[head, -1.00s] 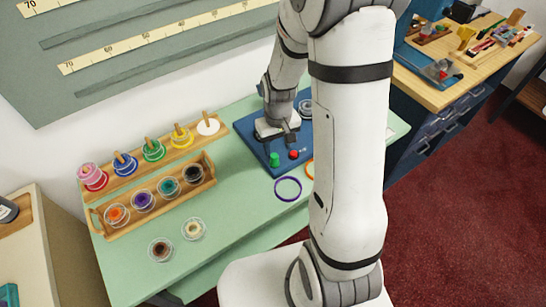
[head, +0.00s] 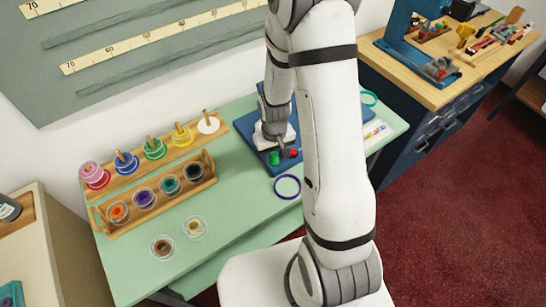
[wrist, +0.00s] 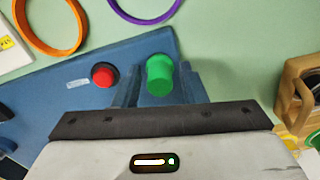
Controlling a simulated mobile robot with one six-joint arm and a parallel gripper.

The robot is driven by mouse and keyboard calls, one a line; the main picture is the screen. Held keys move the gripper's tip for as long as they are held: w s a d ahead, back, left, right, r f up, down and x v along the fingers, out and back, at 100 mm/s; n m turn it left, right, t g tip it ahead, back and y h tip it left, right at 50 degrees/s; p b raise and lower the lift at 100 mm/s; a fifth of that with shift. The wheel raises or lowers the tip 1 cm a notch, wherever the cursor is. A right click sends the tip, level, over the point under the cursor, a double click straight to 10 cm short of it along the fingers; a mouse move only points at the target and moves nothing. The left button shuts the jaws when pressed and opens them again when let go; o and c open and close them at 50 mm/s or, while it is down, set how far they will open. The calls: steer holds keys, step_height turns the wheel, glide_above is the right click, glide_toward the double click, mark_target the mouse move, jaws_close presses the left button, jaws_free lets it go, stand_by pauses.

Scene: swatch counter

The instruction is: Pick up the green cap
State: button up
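The green cap (wrist: 159,76) is a short green cylinder on the blue board (wrist: 60,112), and it also shows in the head view (head: 274,158). My gripper (wrist: 158,86) is open, with its two fingers apart on either side of the cap in the wrist view. A gap shows between the cap and the left finger; the right finger is close to it, and I cannot tell if they touch. In the head view my gripper (head: 281,152) is low over the board by the cap.
A red knob (wrist: 103,75) stands on the board just left of the left finger. A purple ring (head: 287,187) and an orange ring (wrist: 47,28) lie nearby. A rack of several small jars (head: 160,205) stands to the left.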

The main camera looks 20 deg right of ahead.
steer(key=c, duration=0.7)
steer(key=shift+o, duration=0.2)
steer(key=shift+r, duration=0.1)
